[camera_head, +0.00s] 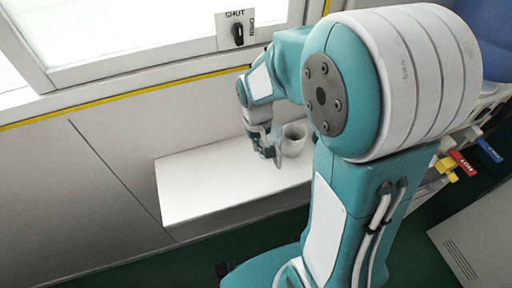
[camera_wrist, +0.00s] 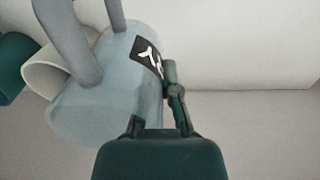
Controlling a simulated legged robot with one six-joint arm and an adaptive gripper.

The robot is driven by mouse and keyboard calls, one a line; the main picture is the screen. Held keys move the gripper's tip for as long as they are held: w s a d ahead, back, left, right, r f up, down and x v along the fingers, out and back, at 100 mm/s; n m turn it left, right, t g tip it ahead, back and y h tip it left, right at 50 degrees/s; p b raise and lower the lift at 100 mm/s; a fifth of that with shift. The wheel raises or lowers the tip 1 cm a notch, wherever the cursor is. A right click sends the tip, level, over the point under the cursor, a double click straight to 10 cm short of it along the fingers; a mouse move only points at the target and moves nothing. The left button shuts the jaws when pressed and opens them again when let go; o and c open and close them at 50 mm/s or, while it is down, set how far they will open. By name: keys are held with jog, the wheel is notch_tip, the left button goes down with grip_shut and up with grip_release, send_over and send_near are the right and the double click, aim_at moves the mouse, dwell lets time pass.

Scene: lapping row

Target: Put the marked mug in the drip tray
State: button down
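The marked mug (camera_wrist: 115,95) is pale blue-grey, with a black label bearing a white mark. It fills the left middle of the wrist view, tilted, its handle toward the top. My gripper (camera_wrist: 172,85) is at its right edge: one finger lies by the label and the other is hidden by the mug. The gripper looks shut on the mug's edge, though the contact is partly hidden. In the head view my gripper (camera_head: 270,148) is over the white ledge, and the mug there is small and hard to separate from it. I cannot make out the drip tray.
A white mug (camera_head: 293,138) stands on the ledge (camera_head: 205,185) just right of my gripper. A white mug (camera_wrist: 50,75) and a teal one (camera_wrist: 12,65) show left in the wrist view. The ledge's left part is clear. A window frame with a SHUT switch (camera_head: 238,33) is behind.

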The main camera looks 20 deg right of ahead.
jog(key=shift+w+f, duration=0.55)
jog(key=shift+f, duration=0.05)
jog(key=shift+w+f, duration=0.2)
jog(key=shift+f, duration=1.6)
jog(key=c, duration=0.8)
grip_release()
